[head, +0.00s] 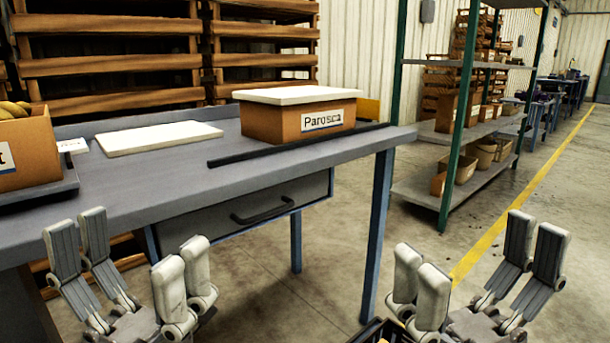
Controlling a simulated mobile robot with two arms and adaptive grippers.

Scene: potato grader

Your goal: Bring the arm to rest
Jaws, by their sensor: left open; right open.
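My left gripper (130,268) is open and empty at the lower left, in front of the grey table (205,178). My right gripper (478,275) is open and empty at the lower right, over the floor to the right of the table's legs. Both have their fingers pointing up and spread apart. Neither touches anything that I can see. My arms behind the grippers are mostly cut off by the bottom edge.
On the table stand a labelled cardboard box (290,122) under a white lid (297,95), a flat white board (158,138), a black bar (290,146) and a box of potatoes (28,150). A green-posted shelf (457,130) stands right.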

